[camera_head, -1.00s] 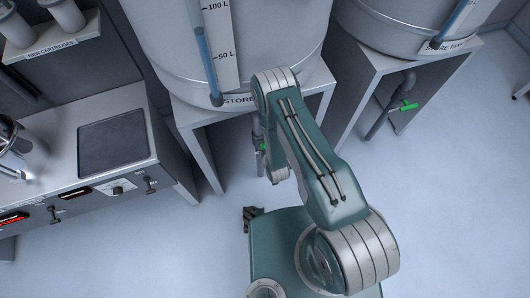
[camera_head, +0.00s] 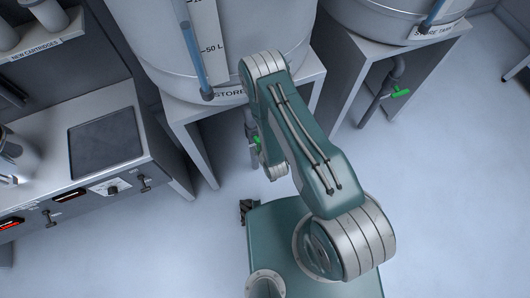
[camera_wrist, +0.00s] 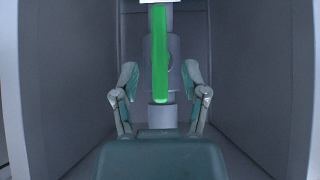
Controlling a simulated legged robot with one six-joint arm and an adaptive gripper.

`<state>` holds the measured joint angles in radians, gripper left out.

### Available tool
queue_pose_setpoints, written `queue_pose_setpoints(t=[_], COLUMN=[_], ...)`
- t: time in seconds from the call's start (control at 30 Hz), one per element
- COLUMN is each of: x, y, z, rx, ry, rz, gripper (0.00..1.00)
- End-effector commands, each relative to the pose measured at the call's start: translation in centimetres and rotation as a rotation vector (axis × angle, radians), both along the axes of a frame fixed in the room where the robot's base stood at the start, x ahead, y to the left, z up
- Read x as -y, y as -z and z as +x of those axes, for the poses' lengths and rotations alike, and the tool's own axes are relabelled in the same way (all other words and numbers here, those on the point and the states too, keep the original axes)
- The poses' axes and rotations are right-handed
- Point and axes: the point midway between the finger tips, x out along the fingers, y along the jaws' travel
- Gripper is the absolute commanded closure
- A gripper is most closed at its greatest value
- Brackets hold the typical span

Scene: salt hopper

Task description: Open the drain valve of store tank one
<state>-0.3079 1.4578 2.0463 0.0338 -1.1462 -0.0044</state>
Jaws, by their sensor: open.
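In the wrist view, the green valve handle (camera_wrist: 160,60) hangs upright in front of a grey drain pipe (camera_wrist: 174,70). My gripper (camera_wrist: 159,92) is open, with one finger on each side of the pipe and handle in the picture. No contact shows, and I cannot tell how far ahead the handle is. In the head view, a bit of a green handle (camera_head: 256,140) shows under the near store tank (camera_head: 240,50), beside my arm. The tank's label is partly hidden by my arm, so its number is unreadable. My fingers are hidden in the head view.
The near tank stands on a grey stand (camera_head: 197,146) whose walls flank my gripper closely. A second tank (camera_head: 390,18) at the right has its own green valve handle (camera_head: 401,93). A counter (camera_head: 105,140) with a dark plate stands left. Open floor (camera_head: 440,200) lies right.

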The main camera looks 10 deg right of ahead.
Motion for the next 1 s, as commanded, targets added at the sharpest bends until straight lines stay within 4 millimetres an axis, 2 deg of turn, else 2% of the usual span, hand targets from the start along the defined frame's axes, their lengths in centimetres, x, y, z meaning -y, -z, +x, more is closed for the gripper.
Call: queue_pose_setpoints(t=[0.2, 0.4, 1.0], x=[0.8, 1.3, 1.4], y=[-3.1, -4.9, -5.4], z=[-3.0, -4.8, -5.2], rx=[-0.002, -0.002, -0.002], ry=[0.0, 0.001, 0.001], rz=[-0.001, -0.001, -0.001], gripper=[0.43, 0.43, 0.43])
